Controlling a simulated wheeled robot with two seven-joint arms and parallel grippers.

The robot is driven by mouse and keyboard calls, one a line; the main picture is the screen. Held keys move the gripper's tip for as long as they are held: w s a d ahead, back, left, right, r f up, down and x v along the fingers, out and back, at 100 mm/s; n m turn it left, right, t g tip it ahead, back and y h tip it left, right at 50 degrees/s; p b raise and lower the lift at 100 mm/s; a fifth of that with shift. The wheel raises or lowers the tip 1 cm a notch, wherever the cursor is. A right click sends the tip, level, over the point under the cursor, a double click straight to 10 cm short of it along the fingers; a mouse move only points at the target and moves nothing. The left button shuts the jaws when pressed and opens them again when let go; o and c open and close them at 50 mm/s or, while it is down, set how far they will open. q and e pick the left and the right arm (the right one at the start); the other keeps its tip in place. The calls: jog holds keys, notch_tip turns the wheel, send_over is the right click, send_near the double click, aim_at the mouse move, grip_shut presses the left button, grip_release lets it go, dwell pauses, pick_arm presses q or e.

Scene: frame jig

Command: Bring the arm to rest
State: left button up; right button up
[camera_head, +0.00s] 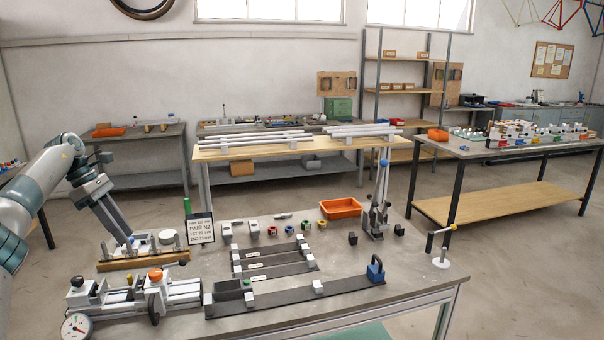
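My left arm comes in from the left edge. Its gripper (124,238) points down and to the right over the wooden rack (145,260) at the left of the near table. The two long grey fingers look a little apart, and I see nothing clearly held between them. A small blue spot shows at the fingertips; I cannot tell whether it is touched. My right arm and gripper are not in view.
The near table (400,275) holds a vise-like fixture (155,290), a dial gauge (77,326), a sign (200,229), dark rails (330,298), an orange tray (340,208) and an upright clamp stand (378,215). Other benches stand behind, with open floor between.

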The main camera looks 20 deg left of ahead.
pick_arm(q)
jog(key=w+d+f+t+h, duration=0.2)
jog(key=w+d+f, duration=0.2)
jog(key=w+d, duration=0.7)
jog(key=w+d+f+t+h, duration=0.15)
jog(key=w+d+f, duration=0.5)
jog(key=d, duration=0.75)
jog(key=w+d+f+n+t+h, duration=0.1)
jog(key=d+n+t, duration=0.5)
jog(key=d, duration=0.6)
jog(key=w+d+f+n+t+h, duration=0.15)
jog(key=d+n+t, duration=0.25)
jog(key=d+n, duration=0.65)
jog(key=s+f+n+g+y, duration=0.2)
jog(key=s+f+n+y, duration=0.9)
jog(key=s+f+n, duration=0.7)
jog(key=s+d+f+n+g, duration=0.25)
jog(key=s+n+g, duration=0.25)
jog(key=s, duration=1)
jog(key=s+d+f+n+g, duration=0.2)
jog(key=s+f+n+g, duration=0.25)
jog(key=s, duration=1.15)
notch_tip(320, 180, down, 27)
jog(key=g, duration=0.1)
jog(key=s+a+f+g, duration=0.1)
jog(key=s+a+f, duration=0.1)
jog(key=s+f, duration=1.4)
jog(key=shift+s+a+f, duration=0.35)
jog(key=shift+a+f, duration=0.05)
jog(key=shift+f, duration=0.4)
